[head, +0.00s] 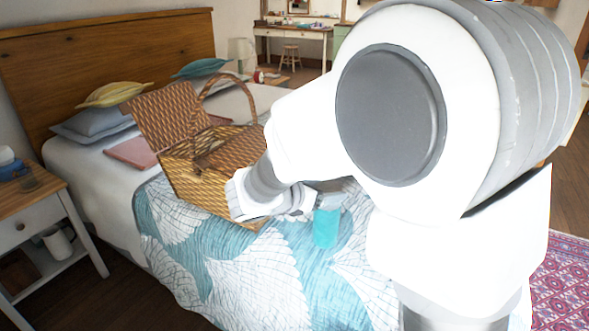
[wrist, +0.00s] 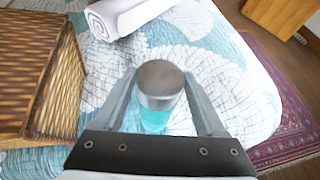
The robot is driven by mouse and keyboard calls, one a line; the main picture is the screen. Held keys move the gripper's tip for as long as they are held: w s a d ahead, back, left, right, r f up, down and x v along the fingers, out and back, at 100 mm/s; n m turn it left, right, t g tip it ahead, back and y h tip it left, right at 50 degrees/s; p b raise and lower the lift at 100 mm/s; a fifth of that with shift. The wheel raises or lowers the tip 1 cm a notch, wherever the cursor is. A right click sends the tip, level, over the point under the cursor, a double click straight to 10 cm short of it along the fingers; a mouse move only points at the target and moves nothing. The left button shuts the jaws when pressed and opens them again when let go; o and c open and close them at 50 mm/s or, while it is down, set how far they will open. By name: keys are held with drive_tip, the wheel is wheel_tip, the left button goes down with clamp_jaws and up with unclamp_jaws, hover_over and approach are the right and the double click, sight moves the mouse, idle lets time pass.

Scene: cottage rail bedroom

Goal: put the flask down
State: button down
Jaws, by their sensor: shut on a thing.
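The flask (head: 326,226) has a turquoise body and a grey metal cap. In the head view it is upright at the end of my arm, over the quilted bed (head: 240,270). In the wrist view the flask (wrist: 160,88) is seen from above, between the two fingers of my gripper (wrist: 165,100). My gripper is shut on it. I cannot tell whether the flask's base touches the quilt. My arm hides part of the bed around it.
An open wicker basket (head: 205,165) stands on the bed to the left of the flask; it also shows in the wrist view (wrist: 30,75). A rolled white towel (wrist: 125,14) lies beyond the flask. A bedside table (head: 40,207) stands at left. Quilt right of the flask is clear.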

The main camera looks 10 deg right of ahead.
sight(327, 215)
drive_tip(key=shift+w+f, duration=0.3)
drive_tip(key=shift+w, duration=0.3)
drive_tip(key=shift+f+b, duration=1.15)
drive_tip(key=shift+f, duration=0.9)
drive_tip(key=shift+f, duration=0.15)
unclamp_jaws()
